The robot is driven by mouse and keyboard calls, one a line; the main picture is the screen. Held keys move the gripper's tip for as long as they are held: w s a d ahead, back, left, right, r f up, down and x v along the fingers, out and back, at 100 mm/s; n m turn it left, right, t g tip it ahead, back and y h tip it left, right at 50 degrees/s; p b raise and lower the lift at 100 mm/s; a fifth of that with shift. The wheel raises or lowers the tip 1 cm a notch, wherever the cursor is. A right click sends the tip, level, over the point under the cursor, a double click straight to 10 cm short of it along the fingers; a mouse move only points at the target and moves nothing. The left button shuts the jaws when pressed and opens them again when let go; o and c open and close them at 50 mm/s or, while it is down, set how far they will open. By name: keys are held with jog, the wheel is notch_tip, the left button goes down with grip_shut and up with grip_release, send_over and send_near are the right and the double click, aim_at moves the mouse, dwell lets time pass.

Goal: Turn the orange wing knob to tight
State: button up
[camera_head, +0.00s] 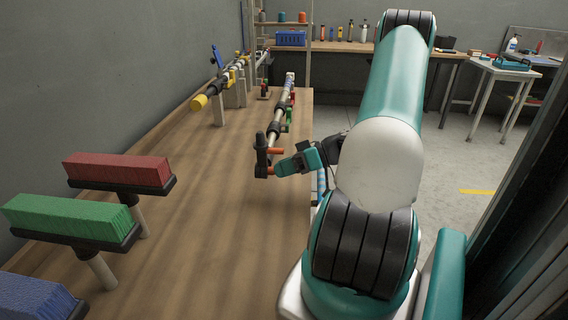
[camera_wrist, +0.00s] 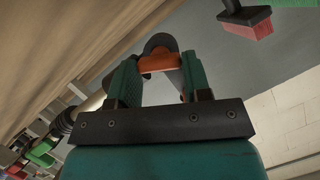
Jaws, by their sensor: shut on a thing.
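The orange wing knob (camera_wrist: 158,64) sits between my gripper's two teal fingers in the wrist view, against a dark rounded fitting. In the head view orange parts of it (camera_head: 277,151) show at the near end of a pipe run, on a dark upright fitting (camera_head: 261,150). My gripper (camera_head: 283,167) reaches in from the right and is shut on the knob. The fingers hide part of the knob, and I cannot read any tight mark.
The pipe (camera_head: 279,122) with red and green valve handles runs away along the wooden bench (camera_head: 190,220). A second pipe with a yellow end (camera_head: 199,103) stands to the left. Red (camera_head: 117,169) and green (camera_head: 68,216) brush blocks stand at the near left.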

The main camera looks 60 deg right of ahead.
jog(key=m+y+p, duration=0.2)
jog(key=m, duration=0.1)
jog(key=shift+w+d, duration=0.1)
jog(key=shift+d, duration=0.05)
jog(key=shift+d+f+m+y+p, duration=0.1)
jog(key=shift+f+m+y+p, duration=0.15)
jog(key=shift+m+y+p, duration=0.7)
jog(key=shift+m+b, duration=0.45)
jog(key=shift+m, duration=0.1)
jog(key=o, duration=0.9)
